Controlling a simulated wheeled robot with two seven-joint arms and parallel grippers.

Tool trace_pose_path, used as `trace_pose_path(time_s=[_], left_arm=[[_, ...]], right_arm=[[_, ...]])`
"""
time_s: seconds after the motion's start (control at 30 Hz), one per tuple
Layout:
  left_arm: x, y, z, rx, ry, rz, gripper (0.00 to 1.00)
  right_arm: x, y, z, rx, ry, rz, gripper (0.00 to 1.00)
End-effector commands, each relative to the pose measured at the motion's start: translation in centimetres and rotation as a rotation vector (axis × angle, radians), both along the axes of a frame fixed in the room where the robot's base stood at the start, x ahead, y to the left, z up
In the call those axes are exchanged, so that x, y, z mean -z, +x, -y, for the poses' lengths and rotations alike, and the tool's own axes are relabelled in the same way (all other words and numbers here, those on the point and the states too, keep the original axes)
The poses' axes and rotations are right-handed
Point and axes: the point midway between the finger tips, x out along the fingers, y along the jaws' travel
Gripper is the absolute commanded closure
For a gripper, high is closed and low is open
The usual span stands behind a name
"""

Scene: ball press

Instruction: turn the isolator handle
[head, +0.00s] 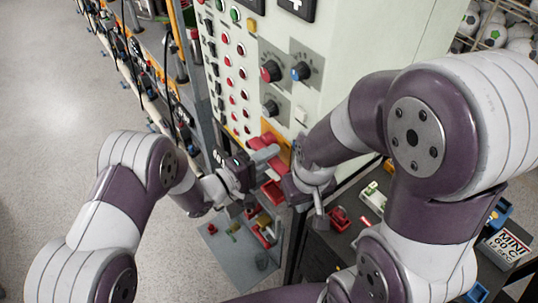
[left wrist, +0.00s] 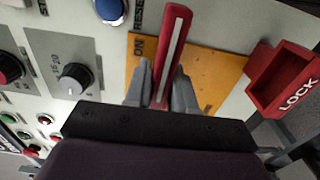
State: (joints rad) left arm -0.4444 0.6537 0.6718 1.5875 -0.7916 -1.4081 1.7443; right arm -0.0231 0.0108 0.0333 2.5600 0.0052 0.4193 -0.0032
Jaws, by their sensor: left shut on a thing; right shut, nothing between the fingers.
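The isolator handle is a red bar with a pale stripe, upright in the left wrist view (left wrist: 174,48) and red in the head view (head: 264,151). It sits on a yellow plate (left wrist: 212,72) marked ON near its upper left. My left gripper (left wrist: 162,88) is shut on the handle, with one grey finger on each side. In the head view my left gripper (head: 250,168) reaches the panel from the left; its fingertips are partly hidden. My right gripper (head: 319,213) is lower, shut and empty, below its wrist, apart from the handle.
A red LOCK box (left wrist: 284,80) sticks out right of the plate. Knobs (head: 270,71) and several buttons cover the panel (head: 340,40) above. Red bins and small parts lie on the dark bench (head: 342,238) below. My right arm is close to the cabinet corner.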

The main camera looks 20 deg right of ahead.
Motion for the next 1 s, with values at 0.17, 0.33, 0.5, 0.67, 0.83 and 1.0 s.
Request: trace_pose_path(time_s=[0.17, 0.33, 0.5, 0.67, 0.83, 1.0], left_arm=[[0.0, 0.0, 0.0, -0.001, -0.003, -0.006, 1.00], [0.0, 0.0, 0.0, -0.001, -0.003, -0.005, 1.00], [-0.1, 0.0, 0.0, -0.001, -0.003, -0.004, 0.55], [0.0, 0.0, 0.0, 0.000, -0.002, -0.003, 0.55], [0.2, -0.3, -1.1, -0.002, -0.002, -0.005, 0.55], [0.4, -1.5, -4.5, -0.005, -0.001, -0.004, 0.55]], right_arm=[[0.0, 0.0, 0.0, 0.000, 0.000, 0.000, 1.00], [0.0, 0.0, 0.0, 0.000, 0.000, 0.000, 1.00], [0.0, 0.0, 0.0, 0.000, 0.000, 0.000, 1.00], [0.0, 0.0, 0.0, 0.000, 0.000, 0.000, 1.00], [0.5, 0.0, 0.0, 0.000, 0.000, 0.000, 1.00], [1.8, 0.0, 0.0, 0.000, 0.000, 0.000, 1.00]])
